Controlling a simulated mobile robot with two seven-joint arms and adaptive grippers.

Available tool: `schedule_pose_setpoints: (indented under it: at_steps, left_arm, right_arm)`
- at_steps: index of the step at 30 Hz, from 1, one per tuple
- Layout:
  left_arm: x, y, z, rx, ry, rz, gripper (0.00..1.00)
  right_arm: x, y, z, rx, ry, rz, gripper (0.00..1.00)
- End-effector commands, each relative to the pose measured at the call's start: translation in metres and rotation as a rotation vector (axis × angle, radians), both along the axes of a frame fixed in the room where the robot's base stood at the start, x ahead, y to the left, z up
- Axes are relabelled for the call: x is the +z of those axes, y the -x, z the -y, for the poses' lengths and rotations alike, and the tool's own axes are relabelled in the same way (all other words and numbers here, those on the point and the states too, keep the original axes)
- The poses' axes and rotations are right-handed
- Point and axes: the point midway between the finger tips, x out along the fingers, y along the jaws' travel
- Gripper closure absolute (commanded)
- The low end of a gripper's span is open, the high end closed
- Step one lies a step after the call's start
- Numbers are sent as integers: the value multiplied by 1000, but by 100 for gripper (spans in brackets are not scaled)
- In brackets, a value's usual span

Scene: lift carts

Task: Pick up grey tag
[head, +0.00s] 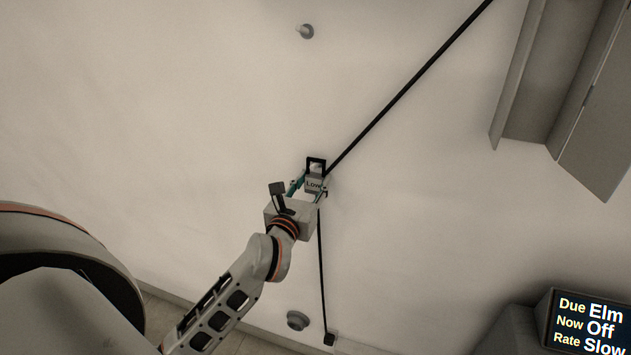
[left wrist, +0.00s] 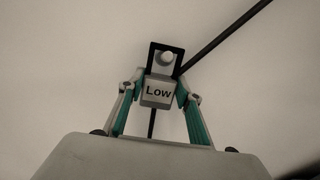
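The grey tag (head: 315,185) is a small block marked "Low" with a black square loop on top. It also shows in the left wrist view (left wrist: 158,93). The loop surrounds a pale round peg end (left wrist: 166,58) on the wall. My left gripper (head: 309,188) has its fingers on both sides of the tag. In the left wrist view the fingers lean inward and appear to press on the tag's sides. The finger pads are partly hidden. My right gripper is in neither view.
A black bar (head: 408,88) runs from the tag to the upper right, and a thinner one (head: 321,270) runs down. An empty peg (head: 305,31) is above. A grey open box (head: 560,90) is at upper right. A display (head: 590,322) reads "Due Elm, Now Off, Rate Slow".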

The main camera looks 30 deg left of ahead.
Motion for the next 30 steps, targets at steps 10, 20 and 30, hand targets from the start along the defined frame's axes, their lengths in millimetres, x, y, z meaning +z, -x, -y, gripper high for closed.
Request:
schedule_pose_setpoints:
  at_steps: [10,20,30]
  left_arm:
    - [2,0,0,0,-1,2,87]
    - [14,17,5,-2,-1,-1,87]
    - [11,102,25,-2,1,-5,87]
  right_arm:
    - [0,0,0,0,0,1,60]
    - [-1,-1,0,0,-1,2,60]
    - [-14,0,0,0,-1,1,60]
